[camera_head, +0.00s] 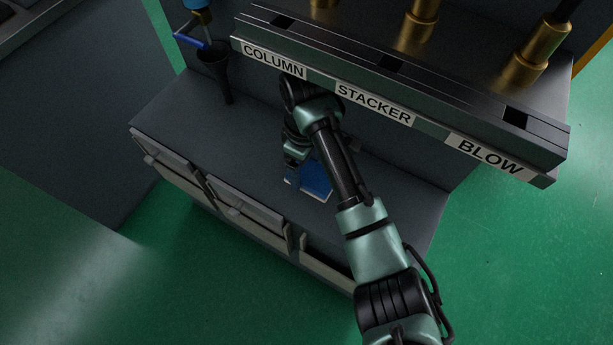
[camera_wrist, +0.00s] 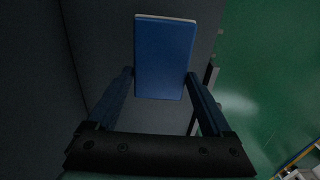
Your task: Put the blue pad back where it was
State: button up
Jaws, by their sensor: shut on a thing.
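The blue pad (camera_head: 318,181) is a flat blue rectangle with a pale edge, low over or on the dark worktop below the STACKER label. My arm partly covers it in the head view. In the wrist view the blue pad (camera_wrist: 165,55) stretches out ahead of the fingers. My gripper (camera_wrist: 160,77) is shut on it, one finger at each long side near its closer end. In the head view my gripper (camera_head: 300,178) is at the pad's left. I cannot tell whether the pad touches the worktop.
The dark worktop (camera_head: 235,150) has clear room left of the pad. Drawers with handles (camera_head: 235,205) line its front. A rail labelled COLUMN, STACKER and BLOW (camera_head: 375,103) overhangs the back, with brass cylinders (camera_head: 417,32) behind. A black funnel (camera_head: 216,68) hangs at the left.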

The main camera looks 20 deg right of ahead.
aim_at(306, 177)
notch_tip(306, 177, down, 5)
jog(key=shift+d+b, duration=0.1)
jog(key=shift+b, duration=1.05)
jog(key=shift+w+d, duration=0.1)
jog(key=o, duration=1)
jog(key=shift+c, duration=0.2)
jog(key=shift+r, duration=0.1)
notch_tip(306, 177, up, 8)
jog(key=p, duration=0.2)
jog(key=shift+f+p, duration=0.25)
jog(key=shift+p, duration=0.15)
jog(key=shift+f, duration=0.1)
